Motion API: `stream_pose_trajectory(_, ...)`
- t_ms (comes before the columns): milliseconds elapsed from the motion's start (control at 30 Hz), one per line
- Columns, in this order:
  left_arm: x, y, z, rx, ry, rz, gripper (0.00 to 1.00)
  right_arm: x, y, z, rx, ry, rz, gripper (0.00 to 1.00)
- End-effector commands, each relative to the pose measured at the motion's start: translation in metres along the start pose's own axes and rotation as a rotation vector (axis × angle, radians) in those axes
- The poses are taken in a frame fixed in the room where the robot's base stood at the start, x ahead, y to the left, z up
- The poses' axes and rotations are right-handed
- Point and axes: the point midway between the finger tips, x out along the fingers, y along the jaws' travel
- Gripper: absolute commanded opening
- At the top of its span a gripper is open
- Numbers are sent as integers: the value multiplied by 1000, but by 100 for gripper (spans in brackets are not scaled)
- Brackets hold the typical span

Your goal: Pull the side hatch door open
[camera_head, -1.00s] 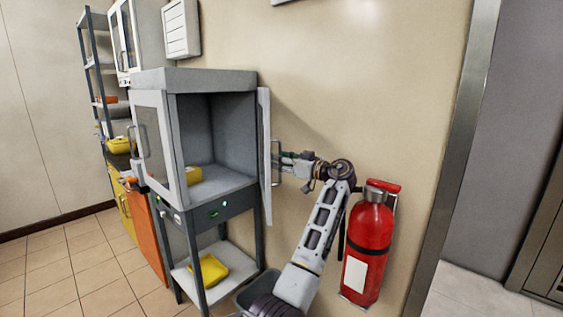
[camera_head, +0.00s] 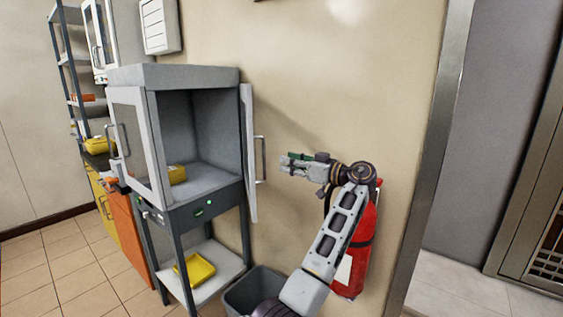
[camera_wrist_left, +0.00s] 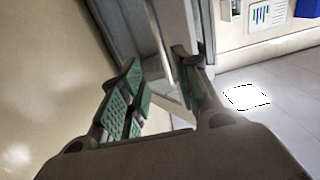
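The side hatch door (camera_head: 249,190) is a white panel seen nearly edge-on. It stands swung open at the right of the grey cabinet (camera_head: 170,75), whose inside is visible. Its grey handle (camera_head: 264,158) faces right, toward my left gripper (camera_head: 284,164). That gripper is apart from the handle, a short way to its right, in front of the wall. In the left wrist view my left gripper (camera_wrist_left: 158,80) has its green-padded fingers spread with nothing held; a pale upright panel and a thin bar show beyond them. My right gripper is not in view.
A red fire extinguisher (camera_head: 366,235) hangs on the wall behind my left arm. A grey bin (camera_head: 255,288) stands on the floor beside the cabinet. Yellow trays (camera_head: 195,270) sit inside and below the cabinet.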

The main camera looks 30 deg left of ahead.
Motion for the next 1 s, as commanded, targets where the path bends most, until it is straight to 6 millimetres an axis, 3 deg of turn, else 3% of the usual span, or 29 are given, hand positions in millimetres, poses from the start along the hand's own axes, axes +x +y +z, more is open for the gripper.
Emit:
stream_pose_trajectory(200, -14, 0, 0, 1, -1, 1, 32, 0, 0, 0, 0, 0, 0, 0)
stream_pose_trajectory(500, -15, 0, 0, 0, -1, 0, 32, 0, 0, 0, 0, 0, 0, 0)
stream_pose_trajectory(767, -15, 1, 3, 6, -3, 3, 1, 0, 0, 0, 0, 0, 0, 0)
stream_pose_trajectory(1000, -14, 4, 16, 35, -14, 19, 0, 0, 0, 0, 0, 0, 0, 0)
